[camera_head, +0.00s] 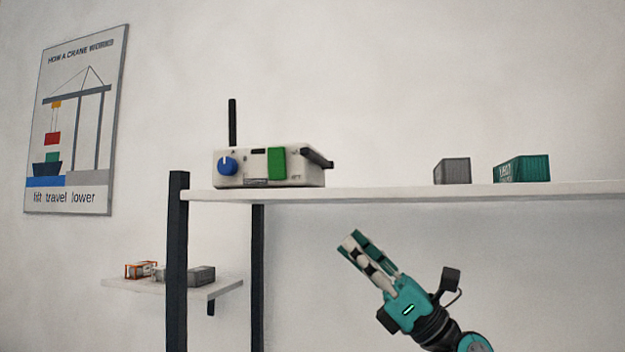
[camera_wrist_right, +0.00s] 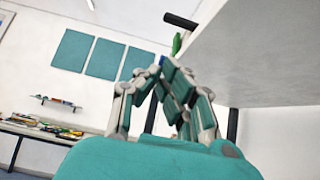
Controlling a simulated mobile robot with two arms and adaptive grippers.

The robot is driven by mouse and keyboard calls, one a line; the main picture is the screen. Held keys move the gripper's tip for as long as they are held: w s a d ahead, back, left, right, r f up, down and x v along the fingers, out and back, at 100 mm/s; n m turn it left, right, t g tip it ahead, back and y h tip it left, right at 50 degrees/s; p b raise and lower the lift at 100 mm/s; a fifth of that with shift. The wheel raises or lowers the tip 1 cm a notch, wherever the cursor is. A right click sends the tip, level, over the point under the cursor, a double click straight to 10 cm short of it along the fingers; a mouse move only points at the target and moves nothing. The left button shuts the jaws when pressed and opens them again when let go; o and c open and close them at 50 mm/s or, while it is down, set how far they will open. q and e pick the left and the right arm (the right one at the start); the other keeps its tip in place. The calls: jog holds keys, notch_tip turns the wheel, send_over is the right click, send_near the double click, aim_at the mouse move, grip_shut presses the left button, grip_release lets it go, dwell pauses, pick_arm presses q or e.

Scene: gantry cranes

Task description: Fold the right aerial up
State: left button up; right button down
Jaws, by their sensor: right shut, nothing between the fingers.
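A white control box (camera_head: 255,179) stands on the shelf, with a blue knob (camera_head: 227,166) and a green block (camera_head: 276,163) on its front. Its left aerial (camera_head: 232,122) is a black bar standing upright. Its right aerial (camera_head: 317,158) is a black bar lying down, pointing out toward the front. In the right wrist view the right aerial (camera_wrist_right: 181,20) sticks out past the shelf edge, above the fingers. My right gripper (camera_head: 352,243) is shut and empty, below the shelf board and to the right of the box. My left gripper is not in view.
The white shelf board (camera_head: 390,193) lies above my right gripper. A grey container (camera_head: 452,171) and a teal container (camera_head: 522,169) stand on it at right. Dark posts (camera_head: 177,260) carry it at left. A lower shelf (camera_head: 150,288) holds small items.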

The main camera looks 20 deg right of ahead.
aim_at(318, 159)
jog(key=s+d+r+p+x, duration=0.1)
jog(key=p+x, duration=0.5)
jog(key=x, duration=0.6)
jog(key=shift+r+p, duration=0.35)
jog(key=shift+r, duration=0.45)
jog(key=shift+w+d, duration=0.1)
jog(key=shift+w, duration=0.1)
